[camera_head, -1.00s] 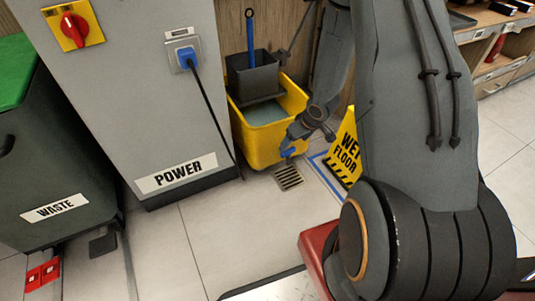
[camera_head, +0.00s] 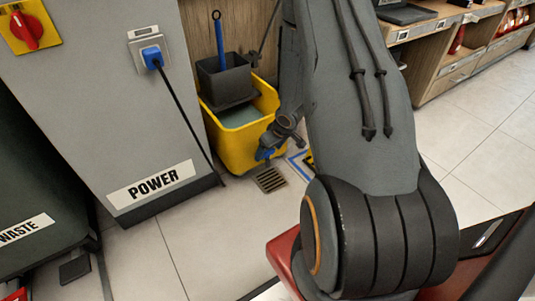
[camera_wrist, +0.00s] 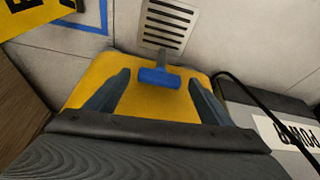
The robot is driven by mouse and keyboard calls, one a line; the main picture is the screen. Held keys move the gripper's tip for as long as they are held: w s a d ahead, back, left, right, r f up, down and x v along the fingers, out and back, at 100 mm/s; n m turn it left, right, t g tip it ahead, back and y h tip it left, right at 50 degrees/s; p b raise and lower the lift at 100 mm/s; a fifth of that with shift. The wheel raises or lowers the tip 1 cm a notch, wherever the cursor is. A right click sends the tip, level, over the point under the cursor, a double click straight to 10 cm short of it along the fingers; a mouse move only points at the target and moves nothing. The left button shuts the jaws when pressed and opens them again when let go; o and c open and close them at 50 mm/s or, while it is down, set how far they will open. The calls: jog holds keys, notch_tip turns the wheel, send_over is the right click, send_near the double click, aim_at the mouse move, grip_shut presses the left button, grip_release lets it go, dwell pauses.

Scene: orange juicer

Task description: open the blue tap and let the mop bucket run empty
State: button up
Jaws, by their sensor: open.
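The yellow mop bucket (camera_head: 232,151) stands on the floor beside the power cabinet, with grey-green water (camera_head: 238,117) visible inside. Its front also shows in the wrist view (camera_wrist: 150,108). The blue tap (camera_wrist: 160,77) is a T-shaped handle low on the bucket's front, above the floor drain (camera_wrist: 168,24). My gripper (camera_wrist: 157,88) is open, with one finger on each side of the tap and a gap to both. In the head view my gripper (camera_head: 268,151) is low at the bucket's front right corner. I cannot tell whether water is flowing.
The drain grate (camera_head: 269,179) is in the floor just before the bucket. The cabinet labelled POWER (camera_head: 150,110) stands left, with a plugged black cable (camera_head: 185,115). A yellow sign (camera_wrist: 14,35) is close by, mostly hidden behind my arm in the head view.

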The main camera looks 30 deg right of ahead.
jog(key=shift+w+f, duration=0.1)
jog(key=shift+f, duration=0.1)
jog(key=c, duration=1)
dwell(0.6)
jog(key=o, duration=1)
jog(key=shift+r, duration=0.15)
jog(key=p+v, duration=0.4)
jog(key=v, duration=0.3)
jog(key=shift+r, duration=0.25)
jog(key=shift+p, duration=0.3)
